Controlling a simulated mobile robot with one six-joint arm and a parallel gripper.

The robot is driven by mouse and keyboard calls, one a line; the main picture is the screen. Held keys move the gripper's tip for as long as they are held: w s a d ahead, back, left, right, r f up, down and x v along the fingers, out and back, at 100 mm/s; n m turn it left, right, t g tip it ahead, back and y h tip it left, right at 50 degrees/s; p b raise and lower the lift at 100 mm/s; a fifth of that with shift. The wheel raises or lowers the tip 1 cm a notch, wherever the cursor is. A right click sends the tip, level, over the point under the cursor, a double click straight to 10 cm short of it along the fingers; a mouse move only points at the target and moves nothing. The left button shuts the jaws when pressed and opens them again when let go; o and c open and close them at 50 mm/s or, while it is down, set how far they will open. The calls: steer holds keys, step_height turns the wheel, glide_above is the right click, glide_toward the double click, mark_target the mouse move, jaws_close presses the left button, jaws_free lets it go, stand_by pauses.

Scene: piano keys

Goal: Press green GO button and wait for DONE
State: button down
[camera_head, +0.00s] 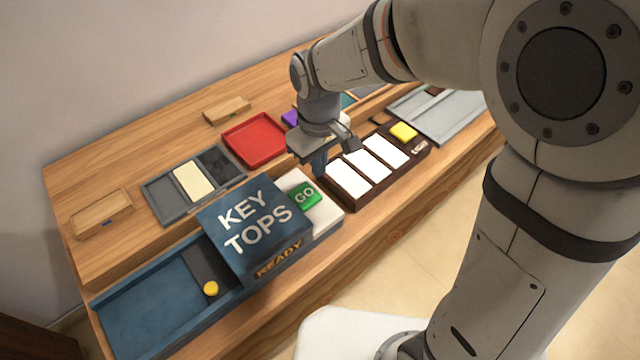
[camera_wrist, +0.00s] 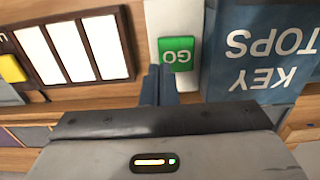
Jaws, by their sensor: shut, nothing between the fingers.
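The green GO button (camera_head: 305,195) sits on a white block (camera_head: 325,212) at the right side of the blue KEY TOPS box (camera_head: 252,225). The box's front label reads READY (camera_head: 279,259). My gripper (camera_head: 319,168) is shut and empty, pointing down just behind the button in the head view. In the wrist view, the closed fingertips (camera_wrist: 160,84) appear close to the edge of the GO button (camera_wrist: 177,54), which shows upside down. I cannot tell whether they touch it.
A dark frame with white key tops (camera_head: 368,165) and a yellow square (camera_head: 403,131) stands to the right. A red tray (camera_head: 256,140), a grey tray (camera_head: 160,203) and a grey tray (camera_head: 440,117) lie around. A blue channel (camera_head: 150,305) holds a yellow knob (camera_head: 211,288).

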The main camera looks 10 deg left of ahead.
mark_target(321, 197)
step_height(321, 197, down, 7)
steer(key=shift+f, duration=0.1)
stand_by(0.4)
steer(key=shift+s+f+b, duration=0.1)
steer(key=shift+f+b, duration=0.65)
steer(key=shift+f, duration=0.2)
steer(key=shift+s+d+f, duration=0.15)
steer(key=shift+s+d, duration=0.05)
steer(key=shift+s, duration=0.1)
step_height(321, 197, up, 15)
steer(key=p, duration=0.3)
steer(key=shift+w+a+r, duration=0.2)
steer(key=shift+w, duration=0.15)
